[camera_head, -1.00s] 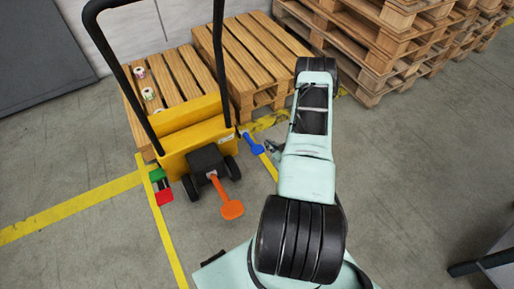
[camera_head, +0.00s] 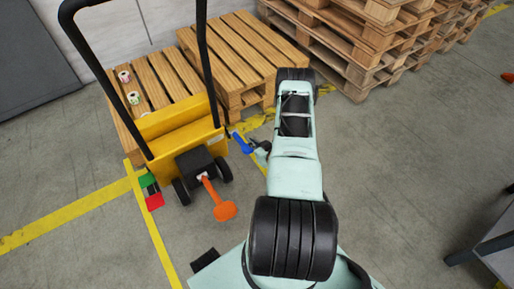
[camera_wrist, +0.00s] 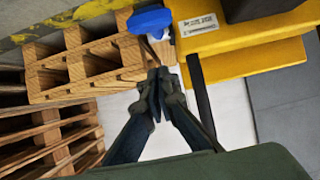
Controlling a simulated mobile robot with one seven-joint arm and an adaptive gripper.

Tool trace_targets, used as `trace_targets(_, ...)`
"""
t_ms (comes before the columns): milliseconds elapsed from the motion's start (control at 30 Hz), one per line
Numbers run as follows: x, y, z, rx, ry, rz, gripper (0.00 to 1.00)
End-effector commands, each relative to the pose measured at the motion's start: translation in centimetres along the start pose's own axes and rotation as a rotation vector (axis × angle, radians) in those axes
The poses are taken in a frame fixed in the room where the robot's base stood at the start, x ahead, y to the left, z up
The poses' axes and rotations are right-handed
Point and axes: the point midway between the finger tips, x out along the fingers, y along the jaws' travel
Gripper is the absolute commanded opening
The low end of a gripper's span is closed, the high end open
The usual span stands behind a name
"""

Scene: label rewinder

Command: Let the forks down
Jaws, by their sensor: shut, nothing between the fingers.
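A yellow pallet truck (camera_head: 175,122) with a tall black handle (camera_head: 208,60) stands at a wooden pallet (camera_head: 155,85); its forks are not visible. A blue lever (camera_head: 242,143) sticks out from its right side, and an orange pedal (camera_head: 224,210) from its black base. Green (camera_head: 147,181) and red (camera_head: 155,202) pieces lie to its left. My gripper (camera_head: 262,151) is close to the blue lever, on its right. In the wrist view my gripper (camera_wrist: 157,76) is shut and empty, with the blue lever (camera_wrist: 150,20) just past its fingertips; whether they touch is unclear.
A second pallet (camera_head: 240,55) lies beside the first, and stacked pallets (camera_head: 375,45) rise behind my arm. Small rolls (camera_head: 133,98) sit on the first pallet. A dark-legged table (camera_head: 485,250) is at the lower right.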

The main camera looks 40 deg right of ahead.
Motion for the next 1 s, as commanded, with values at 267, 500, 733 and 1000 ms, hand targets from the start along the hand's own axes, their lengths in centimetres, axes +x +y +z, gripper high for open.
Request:
trace_targets(267,3.4,0.0,2.6,0.002,-0.002,0.0,0.0)
trace_targets(500,3.7,0.0,3.9,0.0,0.0,0.0,0.0)
trace_targets(733,3.7,0.0,3.9,0.0,0.0,0.0,0.0)
trace_targets(1000,3.9,0.0,4.7,0.001,-0.001,0.0,0.0)
